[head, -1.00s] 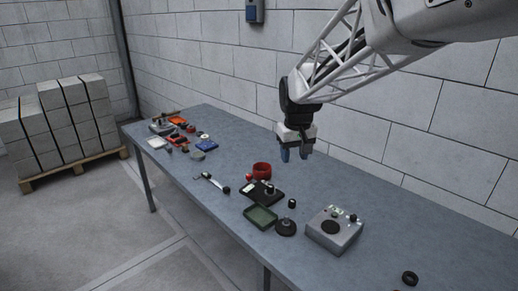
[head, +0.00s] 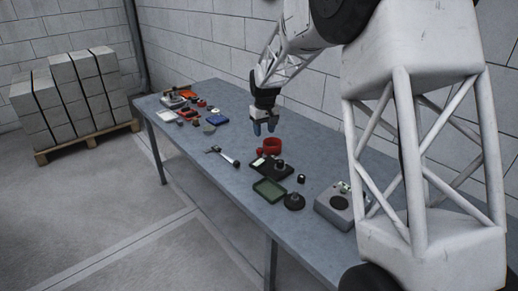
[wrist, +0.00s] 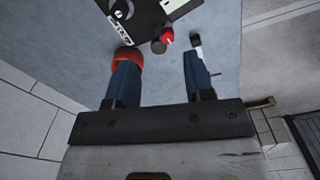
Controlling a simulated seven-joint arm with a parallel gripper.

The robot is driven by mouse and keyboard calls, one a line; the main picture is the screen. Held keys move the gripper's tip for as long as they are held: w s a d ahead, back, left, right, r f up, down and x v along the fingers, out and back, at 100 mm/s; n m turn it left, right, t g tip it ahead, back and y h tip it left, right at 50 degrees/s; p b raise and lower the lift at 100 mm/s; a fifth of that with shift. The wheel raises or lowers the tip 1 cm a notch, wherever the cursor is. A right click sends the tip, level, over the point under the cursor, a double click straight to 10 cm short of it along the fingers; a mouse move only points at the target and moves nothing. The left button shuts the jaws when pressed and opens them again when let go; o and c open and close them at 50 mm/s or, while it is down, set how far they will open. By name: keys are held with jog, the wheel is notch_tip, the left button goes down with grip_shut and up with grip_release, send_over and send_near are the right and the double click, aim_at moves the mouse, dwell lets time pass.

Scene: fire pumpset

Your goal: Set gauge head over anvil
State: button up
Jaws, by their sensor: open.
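A black flat device (head: 266,170) with a pale panel and a raised round post lies mid-table. In the wrist view it (wrist: 133,22) shows a round dial and a light panel at the top edge. A slim silver tool with a black end (head: 225,158) lies to its left; its end (wrist: 196,42) shows near one fingertip in the wrist view. I cannot tell for sure which parts are the gauge head and the anvil. My gripper (head: 265,129), with blue fingers, is open and empty above the table, behind the device. It also shows in the wrist view (wrist: 160,67).
A red ring-shaped part (head: 272,146) stands below my gripper, with a small red-and-black knob (wrist: 163,41) beside it. A green tray (head: 269,190), a black round base (head: 294,201) and a grey control box (head: 334,208) are nearer. Several small items crowd the far end.

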aim_at(259, 150)
jog(key=shift+w+a+f, duration=1.05)
jog(key=shift+w+f, duration=0.15)
jog(key=shift+f, duration=0.05)
jog(key=shift+f, duration=3.9)
grip_shut()
